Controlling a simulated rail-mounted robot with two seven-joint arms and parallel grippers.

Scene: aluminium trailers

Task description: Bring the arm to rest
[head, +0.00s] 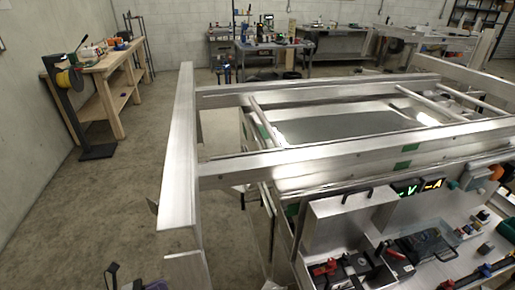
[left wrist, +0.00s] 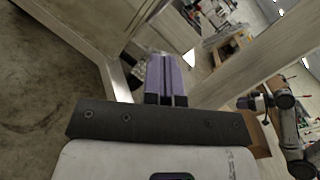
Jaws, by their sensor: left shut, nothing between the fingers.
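My left gripper (head: 113,269) shows only in part at the bottom left of the head view, low over the concrete floor and left of the aluminium trailer frame (head: 178,160). In the left wrist view its two purple fingers (left wrist: 166,76) lie side by side, shut with nothing between them. Bright metal beams of the frame lie beyond the fingertips there. A grey arm with dark joints, which seems to be my right arm, shows at the right of the left wrist view. A small purple part is at its end, too small to read as open or shut.
A metal workbench (head: 340,215) with switches, meters and tools stands at the lower right. A wooden bench (head: 100,65) and a black stand with a yellow spool (head: 70,80) are at the left wall. Bare floor (head: 110,190) lies left of the frame.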

